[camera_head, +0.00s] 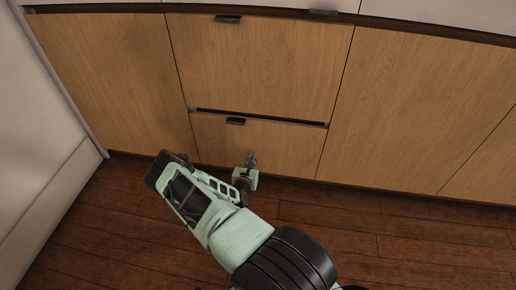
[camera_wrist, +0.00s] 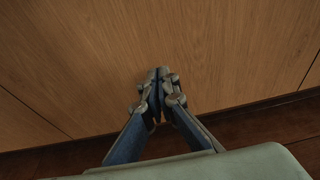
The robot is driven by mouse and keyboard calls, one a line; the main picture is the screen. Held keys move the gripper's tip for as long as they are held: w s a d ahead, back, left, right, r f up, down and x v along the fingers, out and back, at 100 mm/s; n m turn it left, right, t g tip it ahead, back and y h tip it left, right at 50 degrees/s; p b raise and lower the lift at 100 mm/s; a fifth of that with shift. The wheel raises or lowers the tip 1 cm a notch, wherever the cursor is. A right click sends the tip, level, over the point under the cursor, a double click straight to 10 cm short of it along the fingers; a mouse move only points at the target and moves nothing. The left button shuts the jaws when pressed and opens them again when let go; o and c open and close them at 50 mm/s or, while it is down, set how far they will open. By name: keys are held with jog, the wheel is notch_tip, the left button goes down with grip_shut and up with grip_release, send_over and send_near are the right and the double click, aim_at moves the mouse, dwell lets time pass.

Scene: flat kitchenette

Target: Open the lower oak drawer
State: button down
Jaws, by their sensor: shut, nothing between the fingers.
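The lower oak drawer (camera_head: 285,148) is low in the cabinet, with a small dark handle (camera_head: 236,121) at its top edge, left of the middle. A dark gap runs along its top edge; I cannot tell whether the drawer stands slightly out. My gripper (camera_head: 251,160) is in front of this drawer front, below and a little right of the handle. In the wrist view its fingertips (camera_wrist: 159,74) are together and empty, close to the plain oak front (camera_wrist: 165,35). I cannot tell whether they touch it. The handle is not visible in the wrist view.
A wider oak drawer front (camera_head: 265,65) with a dark handle (camera_head: 228,19) is above. Oak panels flank the drawers on both sides. A pale upright surface (camera_head: 40,110) stands at the left. The dark wooden floor (camera_head: 400,240) is clear at the right.

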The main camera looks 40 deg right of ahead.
aim_at(256, 146)
jog(key=shift+w+d+b, duration=0.45)
jog(key=shift+w+d, duration=0.55)
jog(key=shift+d, duration=0.2)
jog(key=shift+w+d+b, duration=0.4)
jog(key=shift+w+d, duration=0.55)
jog(key=shift+d, duration=0.2)
jog(key=s+a+p, duration=0.7)
jog(key=s+a, duration=0.2)
jog(key=a, duration=0.1)
jog(key=shift+a, duration=0.4)
